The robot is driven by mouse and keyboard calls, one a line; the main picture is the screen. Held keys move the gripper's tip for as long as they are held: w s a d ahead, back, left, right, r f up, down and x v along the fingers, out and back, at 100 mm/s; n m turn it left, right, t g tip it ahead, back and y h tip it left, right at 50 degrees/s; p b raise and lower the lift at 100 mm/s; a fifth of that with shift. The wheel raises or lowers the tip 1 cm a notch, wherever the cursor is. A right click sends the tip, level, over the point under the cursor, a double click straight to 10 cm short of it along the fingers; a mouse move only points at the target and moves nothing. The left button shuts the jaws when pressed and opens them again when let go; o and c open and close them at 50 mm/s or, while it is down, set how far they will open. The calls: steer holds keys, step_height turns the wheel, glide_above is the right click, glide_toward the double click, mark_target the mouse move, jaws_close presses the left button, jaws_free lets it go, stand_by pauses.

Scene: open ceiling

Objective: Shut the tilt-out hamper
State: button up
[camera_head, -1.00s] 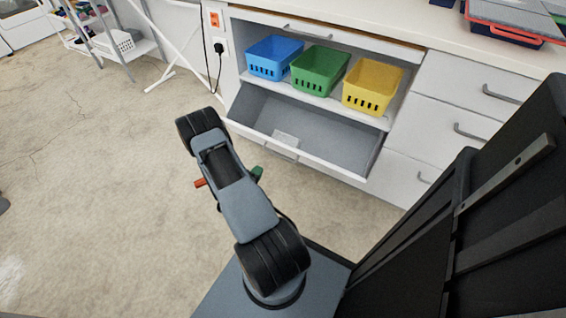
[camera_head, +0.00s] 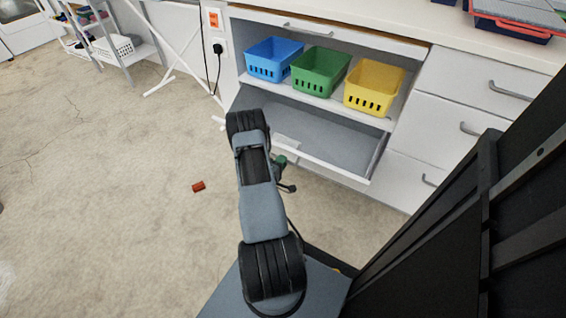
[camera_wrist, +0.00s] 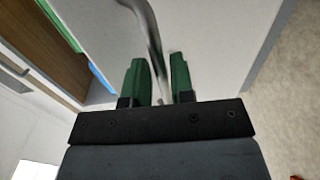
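The tilt-out hamper (camera_head: 325,165) is a white-fronted, grey-lined bin low in the cabinet. In the head view it is tilted out, its top open. My gripper (camera_head: 281,161) is at its front, largely hidden behind my arm. In the wrist view its green fingers (camera_wrist: 161,75) point at the white hamper front (camera_wrist: 215,45). A curved grey metal handle (camera_wrist: 153,35) runs down into the gap between the fingers. The fingers stand apart, and I see no clear grip on the handle. The handle's lower end is hidden behind the gripper's body.
Blue (camera_head: 272,60), green (camera_head: 318,72) and yellow (camera_head: 372,88) baskets stand on the shelf above the hamper. Drawers with grey handles (camera_head: 468,129) are to the right. A small red block (camera_head: 198,186) lies on the floor. The floor at left is mostly clear.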

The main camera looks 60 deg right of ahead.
steer(key=shift+d, duration=0.8)
steer(key=shift+c, duration=0.4)
jaws_close()
steer(key=shift+a, duration=0.1)
